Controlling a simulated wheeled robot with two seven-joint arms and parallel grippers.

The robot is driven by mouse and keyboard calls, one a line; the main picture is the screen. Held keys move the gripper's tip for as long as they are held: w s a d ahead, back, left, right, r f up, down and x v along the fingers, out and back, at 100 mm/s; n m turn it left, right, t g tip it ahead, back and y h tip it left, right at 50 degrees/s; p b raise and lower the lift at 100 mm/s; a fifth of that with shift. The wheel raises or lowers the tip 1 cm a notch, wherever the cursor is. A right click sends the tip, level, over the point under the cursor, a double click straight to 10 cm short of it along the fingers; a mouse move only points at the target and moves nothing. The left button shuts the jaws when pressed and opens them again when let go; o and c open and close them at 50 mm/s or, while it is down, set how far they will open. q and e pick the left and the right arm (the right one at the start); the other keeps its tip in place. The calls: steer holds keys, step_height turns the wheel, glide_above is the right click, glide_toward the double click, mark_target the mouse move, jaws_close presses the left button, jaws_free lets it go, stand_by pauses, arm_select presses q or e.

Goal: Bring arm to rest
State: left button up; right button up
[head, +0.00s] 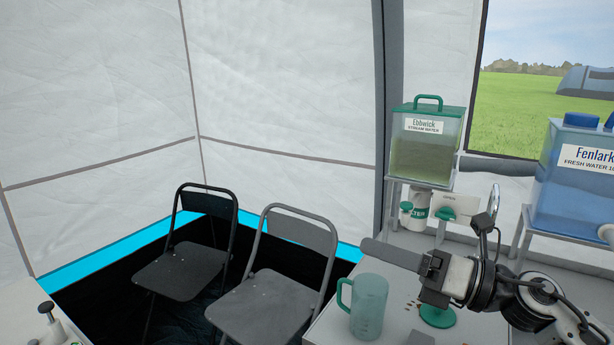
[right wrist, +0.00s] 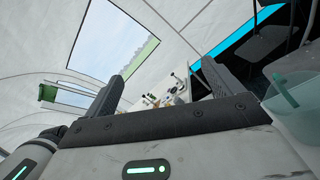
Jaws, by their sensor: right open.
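My right gripper (head: 372,248) reaches in from the right in the head view, over the table, its dark fingers pointing left. It is seen edge-on there; in the right wrist view its two fingers (right wrist: 165,85) stand wide apart with nothing between them. It is above and just right of a clear green jug (head: 368,306), apart from it as far as I can tell. The jug also shows at the right of the right wrist view (right wrist: 297,108). My left gripper is out of view.
A green-lidded Ebbwick stream water tank (head: 425,155) stands on a raised stand behind my right arm. A blue Fenlark fresh water tank (head: 575,190) stands at the right. A green disc (head: 437,317) lies below the gripper. Two folding chairs (head: 285,275) stand left of the table.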

steer(key=s+d+f+m+t+h, duration=0.2)
steer(key=d+f+m+t+h, duration=0.45)
steer(key=m, duration=0.95)
steer(key=s+d+f+m+t+h, duration=0.1)
steer(key=d+f+m+h, duration=0.2)
steer(key=f+m+h, duration=0.75)
steer(key=s+f+m+g, duration=0.6)
steer(key=s+m, duration=0.1)
steer(key=s, duration=0.4)
steer(key=s+f+m+g, duration=0.6)
steer(key=s+m+g, duration=0.1)
steer(key=s, duration=0.4)
arm_select(q)
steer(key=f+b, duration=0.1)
steer(key=b, duration=0.2)
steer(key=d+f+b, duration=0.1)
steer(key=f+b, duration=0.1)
steer(key=b, duration=0.2)
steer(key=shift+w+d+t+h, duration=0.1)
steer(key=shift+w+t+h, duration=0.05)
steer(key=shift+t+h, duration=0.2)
arm_select(e)
steer(key=w+a+f+t+y, duration=0.3)
steer(key=w+a+f+t, duration=0.3)
steer(key=f, duration=0.4)
steer(key=shift+w+a+n+t, duration=0.35)
steer(key=shift+a+n+t, duration=0.1)
steer(key=shift+t, duration=0.4)
